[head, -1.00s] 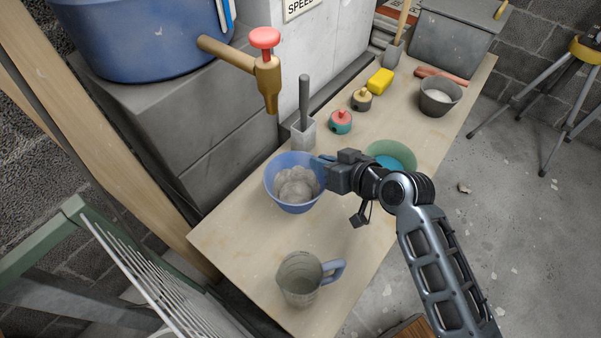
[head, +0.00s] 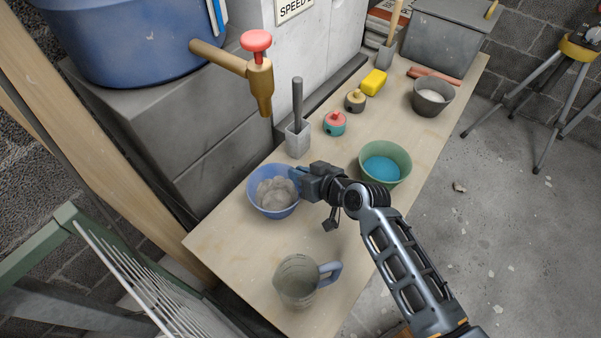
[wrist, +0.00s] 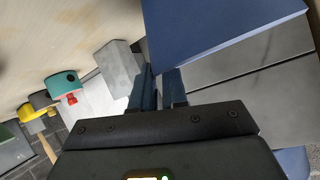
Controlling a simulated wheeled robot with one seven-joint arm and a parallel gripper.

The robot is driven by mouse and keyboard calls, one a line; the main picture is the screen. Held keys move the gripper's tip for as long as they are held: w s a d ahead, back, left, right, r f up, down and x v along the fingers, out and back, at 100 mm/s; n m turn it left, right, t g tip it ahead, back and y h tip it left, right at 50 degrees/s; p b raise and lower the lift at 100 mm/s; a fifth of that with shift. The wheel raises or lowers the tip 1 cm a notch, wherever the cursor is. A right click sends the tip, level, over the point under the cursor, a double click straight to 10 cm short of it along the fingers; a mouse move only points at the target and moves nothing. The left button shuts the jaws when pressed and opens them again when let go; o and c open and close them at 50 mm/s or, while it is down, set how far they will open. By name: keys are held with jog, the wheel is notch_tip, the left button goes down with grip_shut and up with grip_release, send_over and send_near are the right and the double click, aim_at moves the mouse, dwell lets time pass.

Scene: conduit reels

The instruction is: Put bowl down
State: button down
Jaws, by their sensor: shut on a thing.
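The blue bowl (head: 272,206) holds pale grey lumpy stuff and is about level. It is at the left part of the wooden table (head: 222,243), on it or just above it; I cannot tell which. My gripper (head: 298,178) is shut on the bowl's right rim in the head view. In the wrist view, my gripper's fingers (wrist: 158,88) meet the edge of the blue bowl (wrist: 220,28), which fills the upper right. The bowl's underside is hidden.
A clear jug (head: 298,283) with a blue handle stands in front of the bowl. A green bowl (head: 385,163) of blue stuff is to the right. A grey block (head: 298,140) stands behind. A brass tap (head: 260,85) overhangs the back. Bare tabletop lies left of the jug.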

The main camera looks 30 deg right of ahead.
jog(key=c, duration=1.1)
grip_release()
jog(key=shift+f, duration=0.1)
jog(key=shift+c, duration=0.2)
jog(key=shift+r, duration=0.2)
jog(key=v, duration=1.2)
jog(key=shift+f, duration=0.1)
jog(key=s+h, duration=0.2)
jog(key=s, duration=0.7)
jog(key=s+a+r+t, duration=0.3)
jog(key=s+r, duration=1.2)
jog(key=s, duration=0.4)
jog(key=shift+a+r+n, duration=0.2)
jog(key=shift+n, duration=0.2)
